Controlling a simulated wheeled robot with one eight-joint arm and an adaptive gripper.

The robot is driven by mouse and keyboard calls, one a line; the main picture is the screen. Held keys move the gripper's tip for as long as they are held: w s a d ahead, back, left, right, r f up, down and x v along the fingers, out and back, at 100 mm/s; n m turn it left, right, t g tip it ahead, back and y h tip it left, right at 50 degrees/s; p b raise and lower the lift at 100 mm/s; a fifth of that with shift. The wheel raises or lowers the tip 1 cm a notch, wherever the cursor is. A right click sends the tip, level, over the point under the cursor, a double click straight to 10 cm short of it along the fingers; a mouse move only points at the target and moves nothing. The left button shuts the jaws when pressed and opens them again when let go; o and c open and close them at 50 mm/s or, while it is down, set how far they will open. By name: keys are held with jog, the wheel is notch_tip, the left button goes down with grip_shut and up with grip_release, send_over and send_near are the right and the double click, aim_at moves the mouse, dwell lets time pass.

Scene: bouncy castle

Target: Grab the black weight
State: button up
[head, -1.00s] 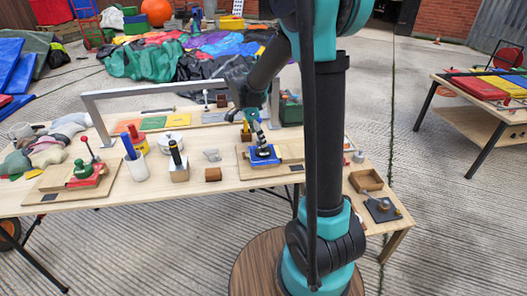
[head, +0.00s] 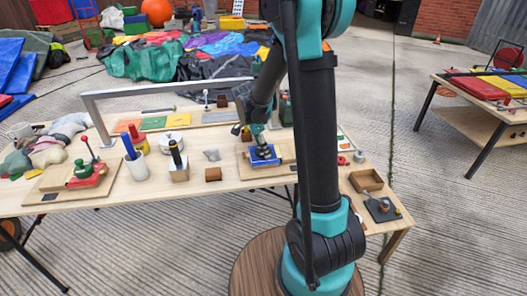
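The black weight (head: 264,154) sits on a blue press-like fixture (head: 258,162) on a wooden board, right of the table's middle. It is small and partly covered by my gripper. My gripper (head: 262,146) comes down from above and its fingertips are at the weight. They overlap it in the picture, and I cannot tell whether they are closed on it or only around it.
A wooden table (head: 220,195) carries a similar red fixture with a green weight (head: 83,169) at left. A grey frame (head: 165,89) spans the back.

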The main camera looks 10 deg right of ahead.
jog(key=c, duration=1.1)
jog(key=shift+o, duration=0.2)
